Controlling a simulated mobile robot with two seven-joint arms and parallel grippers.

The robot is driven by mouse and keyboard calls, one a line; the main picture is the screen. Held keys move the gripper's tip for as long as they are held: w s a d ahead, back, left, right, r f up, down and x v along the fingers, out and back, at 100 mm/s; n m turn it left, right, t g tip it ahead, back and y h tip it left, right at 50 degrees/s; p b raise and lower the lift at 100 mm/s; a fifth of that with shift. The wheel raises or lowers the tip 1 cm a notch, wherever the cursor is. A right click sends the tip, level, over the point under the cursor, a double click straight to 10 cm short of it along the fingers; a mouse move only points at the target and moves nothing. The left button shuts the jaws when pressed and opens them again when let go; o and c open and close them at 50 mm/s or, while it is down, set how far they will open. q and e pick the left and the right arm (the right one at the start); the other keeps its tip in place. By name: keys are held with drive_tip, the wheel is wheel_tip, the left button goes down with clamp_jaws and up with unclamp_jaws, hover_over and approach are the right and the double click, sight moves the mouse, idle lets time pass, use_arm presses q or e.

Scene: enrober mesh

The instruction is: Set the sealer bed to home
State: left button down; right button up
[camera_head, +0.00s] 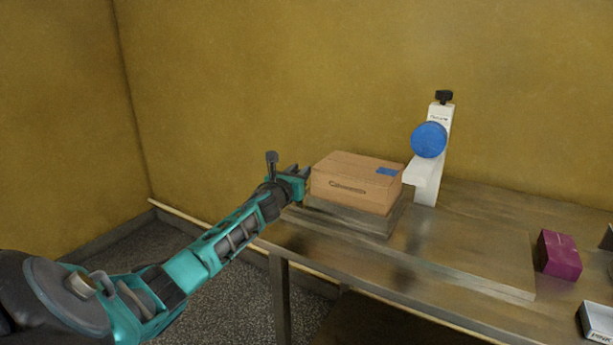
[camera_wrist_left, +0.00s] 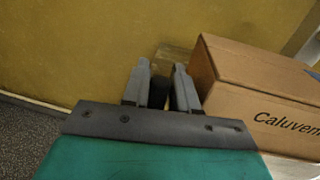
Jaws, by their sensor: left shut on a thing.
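The sealer is a white upright (camera_head: 438,150) with a blue round disc (camera_head: 429,140) and a black top, at the back of the bench. Left of it, a low grey-brown stepped platform, which looks like the sealer bed (camera_head: 352,217), carries a brown carton (camera_head: 352,184). My left gripper (camera_head: 301,173) is at the carton's left end. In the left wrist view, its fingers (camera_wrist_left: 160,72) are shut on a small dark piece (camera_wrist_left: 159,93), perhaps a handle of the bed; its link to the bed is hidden. The carton (camera_wrist_left: 265,100) stands just right of the fingers there. My right gripper is out of view.
The metal bench (camera_head: 400,268) has a flat plate (camera_head: 470,255) running right from the bed. A purple box (camera_head: 558,255) and a white box (camera_head: 597,322) stand at the right. A yellow wall (camera_head: 270,80) rises close behind.

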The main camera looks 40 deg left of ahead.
use_arm(q)
drive_tip(key=shift+s+a+r, duration=0.1)
drive_tip(key=shift+a, duration=0.2)
drive_tip(key=c, duration=1)
unclamp_jaws()
drive_tip(key=shift+a, duration=0.1)
drive_tip(key=shift+s+d, duration=0.35)
drive_tip(key=shift+s, duration=0.2)
drive_tip(key=p+v, duration=0.1)
drive_tip(key=v, duration=1)
drive_tip(key=shift+s, duration=0.35)
drive_tip(key=shift+d, duration=0.1)
